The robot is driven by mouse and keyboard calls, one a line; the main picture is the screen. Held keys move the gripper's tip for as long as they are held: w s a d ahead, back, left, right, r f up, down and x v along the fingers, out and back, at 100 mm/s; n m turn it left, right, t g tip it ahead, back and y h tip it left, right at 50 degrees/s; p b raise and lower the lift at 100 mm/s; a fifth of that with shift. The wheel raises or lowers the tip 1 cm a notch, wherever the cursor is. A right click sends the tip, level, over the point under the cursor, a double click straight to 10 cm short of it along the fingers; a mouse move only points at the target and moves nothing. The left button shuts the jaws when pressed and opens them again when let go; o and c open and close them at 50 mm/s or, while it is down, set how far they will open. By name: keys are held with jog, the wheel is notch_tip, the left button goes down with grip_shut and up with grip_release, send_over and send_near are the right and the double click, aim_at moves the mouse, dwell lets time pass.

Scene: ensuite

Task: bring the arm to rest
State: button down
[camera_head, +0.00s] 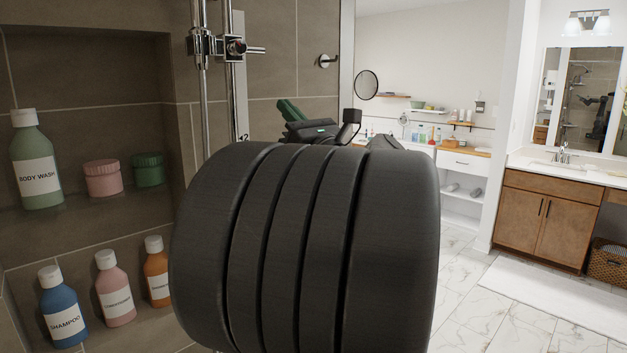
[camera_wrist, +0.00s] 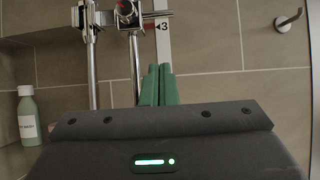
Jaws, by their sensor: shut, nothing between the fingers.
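My gripper shows in the wrist view (camera_wrist: 158,86) with its green fingers side by side and closed, nothing between them. It points toward the tiled shower wall, with the chrome shower rail (camera_wrist: 92,60) just behind and to the left of the fingertips. In the head view my green fingers (camera_head: 290,110) stick up past my large dark arm link, which fills the middle and hides most of the gripper and the wall behind.
A wall niche at left holds a green body wash bottle (camera_head: 36,165), two jars (camera_head: 103,178), a blue shampoo bottle (camera_head: 62,308) and other bottles. A wall hook (camera_head: 327,61) is beyond the rail. Open marble floor (camera_head: 480,310) lies at right, before a wooden vanity (camera_head: 545,215).

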jog(key=d+r+p+x, duration=0.1)
jog(key=p+x, duration=0.6)
jog(key=x, duration=0.5)
jog(key=shift+s+a+r, duration=0.2)
jog(key=shift+a+r, duration=0.05)
jog(key=shift+r, duration=0.25)
